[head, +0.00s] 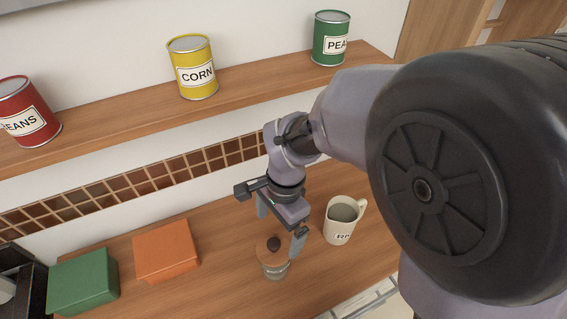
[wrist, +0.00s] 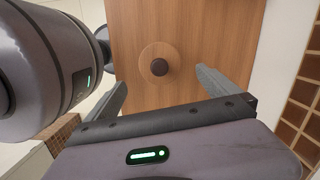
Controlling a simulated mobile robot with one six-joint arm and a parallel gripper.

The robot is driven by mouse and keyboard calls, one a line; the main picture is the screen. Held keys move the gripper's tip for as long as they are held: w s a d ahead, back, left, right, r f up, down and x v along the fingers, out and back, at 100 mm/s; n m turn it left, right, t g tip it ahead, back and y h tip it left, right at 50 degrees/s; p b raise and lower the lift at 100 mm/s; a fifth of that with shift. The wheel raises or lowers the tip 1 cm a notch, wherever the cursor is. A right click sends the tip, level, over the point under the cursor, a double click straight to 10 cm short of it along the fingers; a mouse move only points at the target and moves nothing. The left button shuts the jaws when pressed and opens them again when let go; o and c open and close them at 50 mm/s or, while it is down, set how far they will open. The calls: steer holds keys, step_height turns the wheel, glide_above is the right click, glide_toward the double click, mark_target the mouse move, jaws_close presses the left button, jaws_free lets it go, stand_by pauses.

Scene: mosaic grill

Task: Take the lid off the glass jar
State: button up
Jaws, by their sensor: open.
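My gripper (head: 281,223) is open and empty, tilted down above the jar. The fingers look apart from the lid and knob. The jar's glass body is hidden under the lid in the wrist view.
A cream mug (head: 340,226) stands right of the jar. An orange box (head: 166,251) and a green box (head: 84,283) sit to the left. A shelf (head: 130,113) above holds red, yellow (head: 192,68) and green cans. The counter between the orange box and the jar is clear.

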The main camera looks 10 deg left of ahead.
mark_target(274, 242)
steer(key=f, duration=0.2)
steer(key=f+b, duration=0.1)
steer(key=f, duration=0.1)
steer(key=a+f+b, duration=0.1)
steer(key=f, duration=0.2)
steer(key=shift+s, duration=0.4)
steer(key=c, duration=1.3)
